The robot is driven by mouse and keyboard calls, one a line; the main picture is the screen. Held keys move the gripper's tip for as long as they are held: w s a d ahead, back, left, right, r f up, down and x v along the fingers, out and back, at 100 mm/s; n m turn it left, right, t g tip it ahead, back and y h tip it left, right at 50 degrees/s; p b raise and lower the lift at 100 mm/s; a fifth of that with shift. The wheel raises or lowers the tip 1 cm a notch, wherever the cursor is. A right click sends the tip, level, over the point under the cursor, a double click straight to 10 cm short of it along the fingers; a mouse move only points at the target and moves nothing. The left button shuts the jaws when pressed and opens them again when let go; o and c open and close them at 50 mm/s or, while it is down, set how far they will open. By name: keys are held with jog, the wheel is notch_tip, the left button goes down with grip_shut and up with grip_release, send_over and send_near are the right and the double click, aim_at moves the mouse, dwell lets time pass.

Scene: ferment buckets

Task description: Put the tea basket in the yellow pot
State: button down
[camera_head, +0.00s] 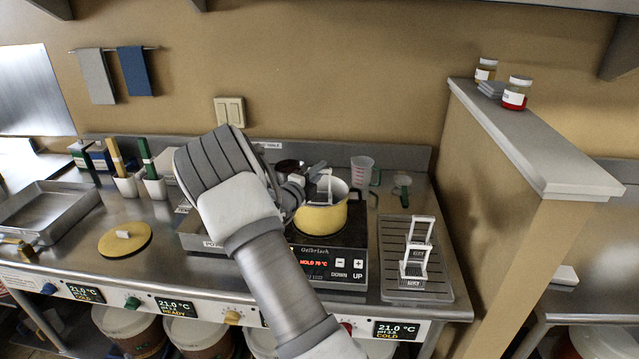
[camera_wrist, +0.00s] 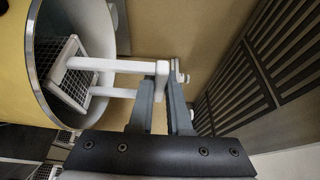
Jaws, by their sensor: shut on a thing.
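The yellow pot (camera_head: 322,218) stands on the black induction cooker (camera_head: 335,262), with its handle to the right. My gripper (camera_head: 318,178) is above the pot's opening in the head view. In the wrist view, my gripper (camera_wrist: 162,90) is shut on the top bar of the white handle of the tea basket (camera_wrist: 115,66). The basket's mesh end is within the mouth of the yellow pot (camera_wrist: 14,65), near its inner wall. I cannot tell whether it touches the pot's bottom. In the head view only a little of the white handle (camera_head: 325,186) shows; my arm and the pot hide the rest.
White basket frames (camera_head: 416,248) stand on a slotted drip tray (camera_head: 392,232) right of the cooker. A measuring cup (camera_head: 361,170) is behind the pot. A yellow lid (camera_head: 125,240) lies on the counter at left. A partition (camera_head: 540,150) rises at the right.

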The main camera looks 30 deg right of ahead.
aim_at(319, 197)
jog(key=shift+f+p, duration=0.4)
jog(key=shift+f, duration=1.75)
jog(key=shift+f+b, duration=0.2)
jog(key=shift+b, duration=0.1)
jog(key=c, duration=0.9)
grip_release()
jog(key=shift+o, duration=0.2)
jog(key=shift+r, duration=0.15)
